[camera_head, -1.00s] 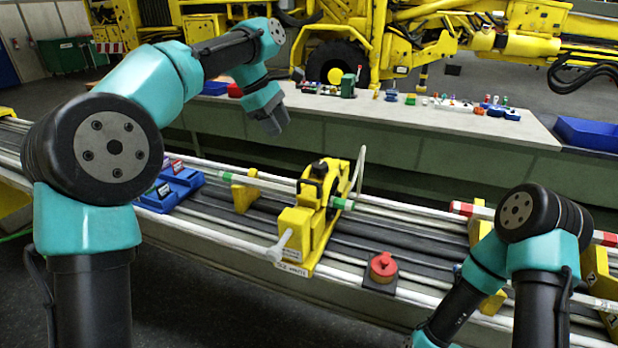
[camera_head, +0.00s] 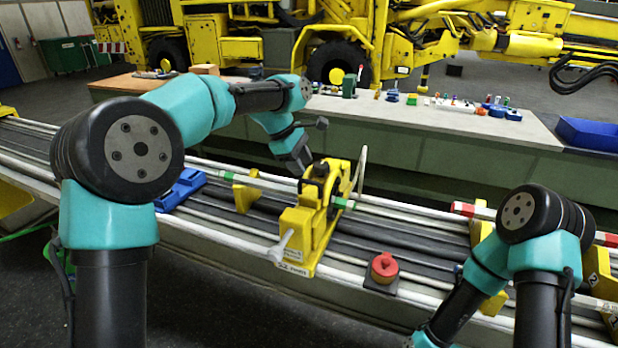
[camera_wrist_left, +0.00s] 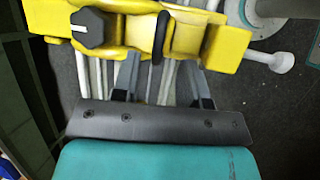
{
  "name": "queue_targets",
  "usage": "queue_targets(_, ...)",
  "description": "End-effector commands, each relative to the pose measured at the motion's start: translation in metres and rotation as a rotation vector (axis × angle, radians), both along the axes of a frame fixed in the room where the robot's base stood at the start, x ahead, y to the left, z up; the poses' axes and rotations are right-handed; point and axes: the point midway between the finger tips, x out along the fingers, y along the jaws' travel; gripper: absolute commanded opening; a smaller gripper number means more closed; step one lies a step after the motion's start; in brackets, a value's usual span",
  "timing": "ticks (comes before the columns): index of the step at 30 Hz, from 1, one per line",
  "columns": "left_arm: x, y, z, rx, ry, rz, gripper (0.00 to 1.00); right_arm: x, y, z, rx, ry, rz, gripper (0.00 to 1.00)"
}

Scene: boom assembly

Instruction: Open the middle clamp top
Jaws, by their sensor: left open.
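The yellow middle clamp (camera_head: 308,222) stands on the rail bench around a light rod with green bands. Its top, with black parts, looks closed. A white handle (camera_head: 281,245) sticks out at its front. In the left wrist view the clamp (camera_wrist_left: 205,40) spans the upper picture, with a black knob (camera_wrist_left: 92,29) at its left and a black ring (camera_wrist_left: 160,38) near its middle. My left gripper (camera_head: 303,168) is open and empty, behind and just above the clamp top. In the left wrist view its two fingers (camera_wrist_left: 163,80) point at the clamp, apart from each other. My right gripper is out of view.
A red button (camera_head: 384,266) on a dark base sits right of the clamp. A blue fixture (camera_head: 181,188) is to the left, with another yellow support (camera_head: 245,190) beside it. A long worktable (camera_head: 430,120) with small parts and a blue bin (camera_head: 588,136) lies behind.

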Motion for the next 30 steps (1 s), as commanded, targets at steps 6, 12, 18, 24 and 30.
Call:
queue_targets(6,0.002,-0.015,-0.032,0.001,0.002,-0.001,0.40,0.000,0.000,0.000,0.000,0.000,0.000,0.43)
queue_targets(12,0.003,-0.022,-0.046,0.000,0.000,0.000,0.40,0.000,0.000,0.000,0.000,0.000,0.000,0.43)
queue_targets(18,0.003,-0.022,-0.048,0.000,0.000,0.000,0.40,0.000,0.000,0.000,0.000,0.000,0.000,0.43)
queue_targets(24,0.004,-0.022,-0.048,0.000,0.000,0.000,0.32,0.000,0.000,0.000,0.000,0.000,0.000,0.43)
queue_targets(30,0.004,-0.022,-0.048,0.000,0.000,0.000,0.12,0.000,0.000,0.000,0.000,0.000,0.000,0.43)
